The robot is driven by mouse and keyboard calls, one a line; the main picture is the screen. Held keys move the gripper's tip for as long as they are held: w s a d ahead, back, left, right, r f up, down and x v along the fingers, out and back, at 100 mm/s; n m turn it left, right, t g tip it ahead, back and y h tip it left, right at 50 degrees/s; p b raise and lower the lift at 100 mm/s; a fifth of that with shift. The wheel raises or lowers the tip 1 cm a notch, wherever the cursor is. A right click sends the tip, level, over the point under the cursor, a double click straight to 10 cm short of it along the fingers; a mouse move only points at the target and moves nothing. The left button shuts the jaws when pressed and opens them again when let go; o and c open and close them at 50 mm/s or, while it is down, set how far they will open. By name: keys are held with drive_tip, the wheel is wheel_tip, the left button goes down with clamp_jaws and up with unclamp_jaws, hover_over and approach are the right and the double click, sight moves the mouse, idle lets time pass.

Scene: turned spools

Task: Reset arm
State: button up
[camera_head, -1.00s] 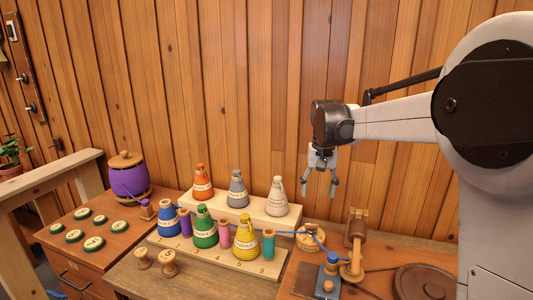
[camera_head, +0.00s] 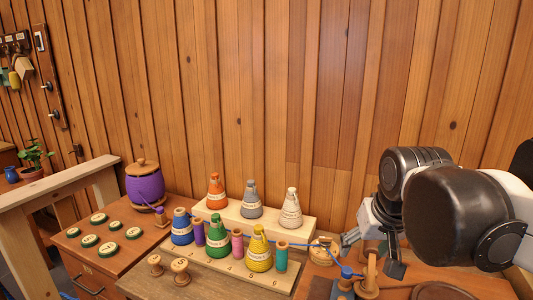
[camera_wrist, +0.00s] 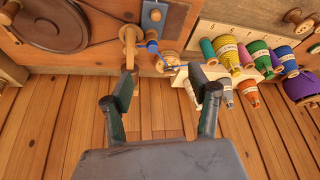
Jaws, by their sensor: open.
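My gripper (camera_head: 370,256) is at the right in the head view, low near the bench, with its fingers spread and nothing between them. In the wrist view my gripper (camera_wrist: 163,88) is open, its two dark fingers apart. Beyond the fingertips in that view are a wooden post (camera_wrist: 130,42), a blue block (camera_wrist: 152,15) and a round wooden spool (camera_wrist: 168,62). In the head view my arm hides part of the right bench. I cannot tell the exact gap between the fingers and the post.
Cone spools, such as the yellow one (camera_head: 259,252), and thin spools stand on a stepped wooden rack (camera_head: 215,262). A purple pot (camera_head: 145,188) and several green discs are on the left cabinet (camera_head: 122,240). A plank wall (camera_head: 250,90) stands behind. A blue thread runs across.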

drive_tip(key=s+f+t, duration=0.2)
drive_tip(key=s+f, duration=0.3)
drive_tip(key=s, duration=0.5)
drive_tip(key=shift+f, duration=0.3)
drive_tip(key=shift+s, duration=0.1)
